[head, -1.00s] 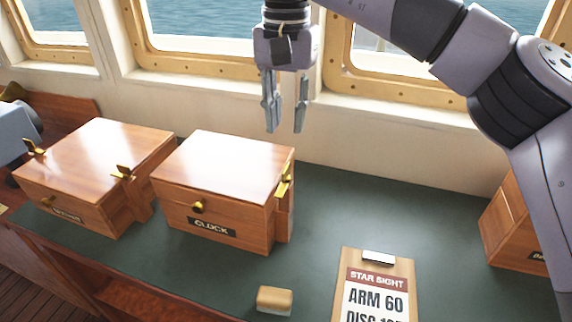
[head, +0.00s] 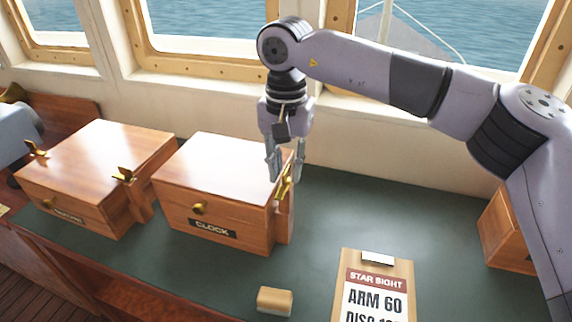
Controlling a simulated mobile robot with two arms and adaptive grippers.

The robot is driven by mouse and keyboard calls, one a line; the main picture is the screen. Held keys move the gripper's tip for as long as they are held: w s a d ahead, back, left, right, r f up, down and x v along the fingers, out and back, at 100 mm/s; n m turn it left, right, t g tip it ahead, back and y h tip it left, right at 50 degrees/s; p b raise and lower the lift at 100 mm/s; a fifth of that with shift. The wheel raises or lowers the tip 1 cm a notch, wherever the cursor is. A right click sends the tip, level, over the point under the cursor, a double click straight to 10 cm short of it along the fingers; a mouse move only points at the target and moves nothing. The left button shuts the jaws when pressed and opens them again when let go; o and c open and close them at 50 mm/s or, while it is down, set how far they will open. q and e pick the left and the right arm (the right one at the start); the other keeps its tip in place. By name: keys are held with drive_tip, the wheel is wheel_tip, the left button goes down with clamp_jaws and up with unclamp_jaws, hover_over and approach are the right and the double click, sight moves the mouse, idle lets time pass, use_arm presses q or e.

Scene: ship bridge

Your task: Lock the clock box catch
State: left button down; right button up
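The clock box (head: 225,168) is a wooden box with a closed lid and a "CLOCK" label, standing left of centre on the green-topped counter. Its brass catch (head: 285,187) is on the right side, upright against the wall of the box and partly hidden by the fingers. A brass knob (head: 200,208) is on its front. My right gripper (head: 286,175) points down at the right edge of the box, its fingers apart on either side of the catch's upper part. I cannot tell whether they touch it. My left gripper is not in view.
A similar wooden box (head: 95,160) with brass catches stands to the left. A clipboard (head: 378,265) reading "STAR SIGHT" and a small wooden block (head: 275,300) lie in front. Another wooden box (head: 508,230) is at the right. The counter (head: 345,205) right of the clock box is clear.

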clamp_jaws()
drive_tip(key=shift+m, duration=0.4)
drive_tip(key=m+b, duration=0.1)
drive_tip(key=m, duration=0.1)
drive_tip(key=shift+m, duration=0.4)
drive_tip(key=m+b, duration=0.1)
drive_tip(key=m, duration=0.3)
drive_tip(key=m+b, duration=0.1)
drive_tip(key=m, duration=0.5)
drive_tip(key=shift+m+b, duration=0.4)
drive_tip(key=shift+m, duration=1.8)
drive_tip(key=shift+o, duration=0.7)
unclamp_jaws()
